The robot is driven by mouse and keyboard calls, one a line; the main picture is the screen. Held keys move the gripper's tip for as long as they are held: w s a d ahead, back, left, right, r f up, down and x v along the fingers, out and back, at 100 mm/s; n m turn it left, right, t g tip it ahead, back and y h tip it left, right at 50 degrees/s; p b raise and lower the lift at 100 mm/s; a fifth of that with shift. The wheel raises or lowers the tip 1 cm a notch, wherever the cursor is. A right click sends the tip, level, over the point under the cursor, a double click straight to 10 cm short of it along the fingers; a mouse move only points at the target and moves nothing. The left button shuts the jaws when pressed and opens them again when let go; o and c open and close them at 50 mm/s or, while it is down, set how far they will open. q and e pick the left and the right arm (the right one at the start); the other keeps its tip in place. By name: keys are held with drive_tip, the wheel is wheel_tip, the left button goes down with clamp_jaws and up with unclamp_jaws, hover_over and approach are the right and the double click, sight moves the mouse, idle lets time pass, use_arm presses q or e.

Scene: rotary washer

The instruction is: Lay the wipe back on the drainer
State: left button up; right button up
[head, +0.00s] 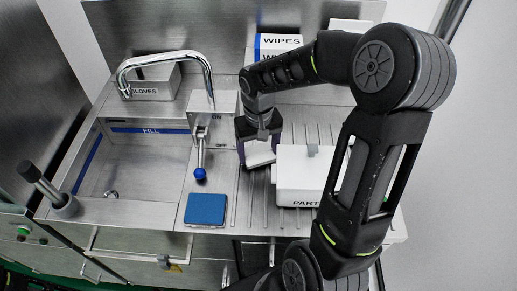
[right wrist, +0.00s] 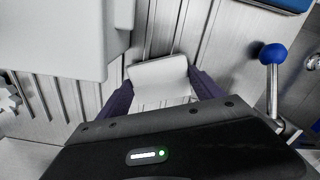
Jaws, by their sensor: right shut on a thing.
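My right gripper (head: 258,147) is shut on the wipe (head: 261,158), a small white pad. In the right wrist view the wipe (right wrist: 159,73) sits between the two dark purple fingers of this gripper (right wrist: 162,84) and sticks out past their tips. The gripper is over the drainer (head: 258,212), the ribbed steel surface right of the basin. I cannot tell whether the wipe touches the ribs. My left gripper is not in view.
A white PART box (head: 300,181) stands on the drainer close to the gripper's right. A blue-knobbed lever (head: 200,172) and a blue pad (head: 206,208) are to the left. The WIPES box (head: 279,42) is behind. Bare ribs lie in front of the gripper.

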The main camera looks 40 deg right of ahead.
sight(258, 153)
drive_tip(key=shift+f, duration=0.2)
drive_tip(key=o, duration=1.2)
drive_tip(key=shift+r, duration=0.15)
wheel_tip(258, 153, up, 12)
drive_tip(key=shift+b, duration=0.35)
